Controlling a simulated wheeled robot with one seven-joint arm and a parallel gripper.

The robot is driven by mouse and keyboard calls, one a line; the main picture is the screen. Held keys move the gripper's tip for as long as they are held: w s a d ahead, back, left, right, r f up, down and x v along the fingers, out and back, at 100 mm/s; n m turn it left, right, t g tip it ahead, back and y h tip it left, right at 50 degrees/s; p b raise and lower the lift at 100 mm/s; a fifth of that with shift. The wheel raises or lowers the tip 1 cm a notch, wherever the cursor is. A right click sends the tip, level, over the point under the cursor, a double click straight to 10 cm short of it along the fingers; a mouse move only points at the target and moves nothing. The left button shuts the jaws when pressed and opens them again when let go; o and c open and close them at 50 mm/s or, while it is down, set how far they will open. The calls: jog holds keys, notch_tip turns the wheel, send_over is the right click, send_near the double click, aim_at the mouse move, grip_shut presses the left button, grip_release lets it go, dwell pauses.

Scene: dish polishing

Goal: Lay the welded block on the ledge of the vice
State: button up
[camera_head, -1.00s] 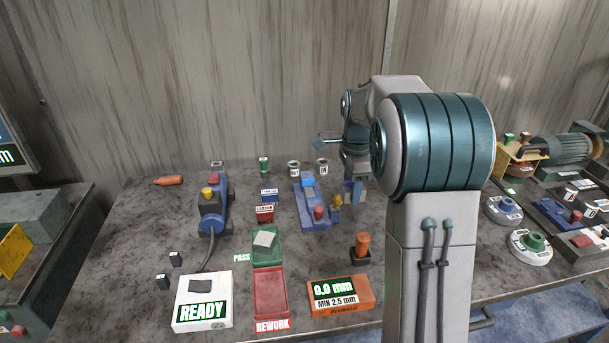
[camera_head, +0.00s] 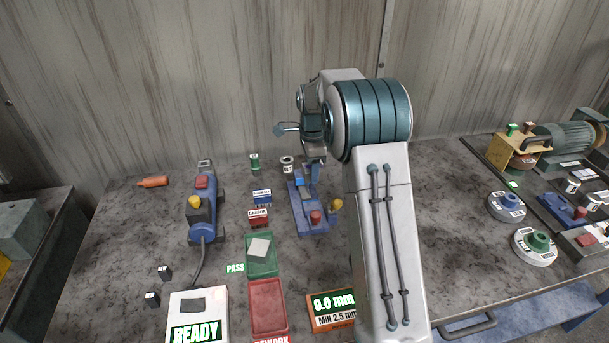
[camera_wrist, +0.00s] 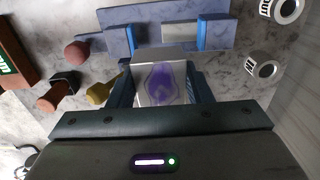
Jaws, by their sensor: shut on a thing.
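The welded block (camera_wrist: 152,64), pale metal with a purple heat-tinted weld patch, is between the fingers of my gripper (camera_wrist: 163,88) in the wrist view. The gripper is shut on it. The blue vice (camera_wrist: 150,16) lies just beyond the block in that view, with bright blue strips at its jaws. In the head view the vice (camera_head: 306,218) stands mid-bench with a red knob and a yellow knob near its front. My gripper (camera_head: 314,172) is at its back end there, and the block cannot be made out. I cannot tell whether the block touches the vice.
A green tray (camera_head: 261,265) holding a pale plate and a red tray (camera_head: 268,304) lie left of the vice. A blue tool (camera_head: 205,215) stands further left. Small cups (camera_wrist: 264,67) stand close beside the vice. The bench right of my arm has free room.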

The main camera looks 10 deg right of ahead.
jog(key=shift+w+a+f+p, duration=0.15)
jog(key=shift+w+a+f, duration=0.25)
jog(key=shift+w, duration=0.15)
jog(key=shift+w+a+f+p, duration=0.15)
jog(key=shift+w+a+f, duration=0.2)
jog(key=shift+w, duration=0.15)
notch_tip(320, 180, down, 4)
jog(key=shift+r+p, duration=0.15)
jog(key=shift+p, duration=0.55)
jog(key=shift+f, duration=0.2)
jog(key=shift+f+b, duration=0.55)
jog(key=shift+f, duration=0.05)
jog(key=o, duration=1.3)
jog(key=shift+r, duration=0.15)
